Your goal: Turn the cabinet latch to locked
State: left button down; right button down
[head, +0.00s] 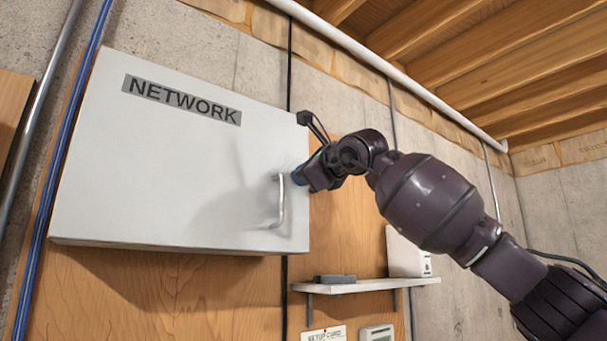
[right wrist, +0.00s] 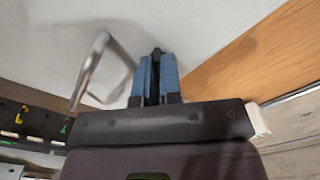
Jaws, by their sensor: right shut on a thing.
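The white cabinet (head: 150,165) marked NETWORK hangs on the wall, with its door closed. A metal bar handle (head: 280,202) stands out near the door's right edge; it also shows in the right wrist view (right wrist: 88,72). My right gripper (head: 298,176) is at the door's right edge, just above and right of the handle. In the right wrist view its blue fingers (right wrist: 155,75) are close together on a small dark piece, the latch (right wrist: 156,53), against the white door. The fingers hide most of the latch, so its angle cannot be read. My left gripper is out of view.
A small shelf (head: 368,285) with a white device (head: 405,252) is below my right arm. Blue cables (head: 67,150) and a metal pipe run left of the cabinet. A white pipe (head: 400,75) crosses above. Bare plywood lies below the cabinet.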

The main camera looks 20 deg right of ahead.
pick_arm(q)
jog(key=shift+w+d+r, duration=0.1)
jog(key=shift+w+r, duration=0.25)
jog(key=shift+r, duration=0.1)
pick_arm(e)
jog(key=m, duration=0.9)
jog(key=shift+m, duration=0.4)
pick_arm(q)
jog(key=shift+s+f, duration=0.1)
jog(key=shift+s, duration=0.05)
pick_arm(e)
jog(key=c, duration=1.4)
grip_release()
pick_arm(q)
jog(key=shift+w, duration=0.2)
pick_arm(e)
jog(key=shift+o, duration=0.6)
